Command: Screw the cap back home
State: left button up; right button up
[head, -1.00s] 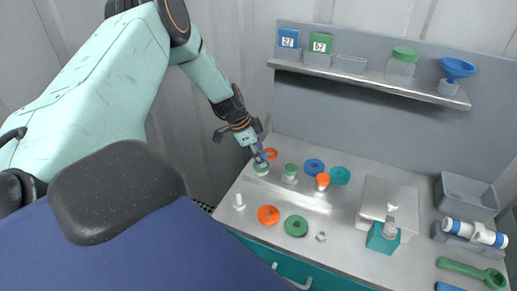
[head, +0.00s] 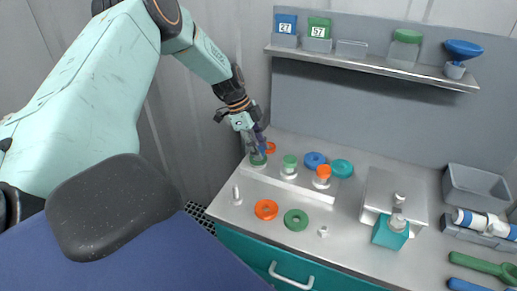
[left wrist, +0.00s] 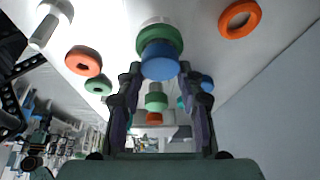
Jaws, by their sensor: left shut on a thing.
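My left gripper (head: 259,146) is at the leftmost vessel (head: 258,161) of a row of three at the back left of the bench. In the left wrist view the blue cap (left wrist: 160,66) lies between the fingertips of my left gripper (left wrist: 161,76), which is shut on it. A green ring (left wrist: 163,36) and a white part of the vessel show just beyond the cap. The fingers hide most of the cap in the head view, so I cannot tell whether it is seated. My right gripper is not in view.
Beside it stand a green-capped vessel (head: 289,165) and an orange-capped vessel (head: 322,174). Loose orange (head: 266,209), green (head: 296,220), blue (head: 314,160) and teal (head: 341,168) rings lie around. A white peg (head: 237,196) stands front left. A shelf (head: 370,66) overhangs the back.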

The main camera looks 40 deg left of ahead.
pick_arm(q)
jog(key=o, duration=0.7)
jog(key=shift+s+d+f+g, duration=0.3)
jog(key=shift+s+d+f, duration=0.05)
jog(key=shift+s, duration=0.2)
jog(key=o, duration=0.4)
jog(key=shift+s+d+r, duration=0.1)
jog(key=shift+s+r, duration=0.1)
jog(key=shift+c, duration=0.2)
jog(key=shift+o, duration=1)
jog(key=shift+w+r, duration=0.1)
jog(key=shift+r, duration=0.05)
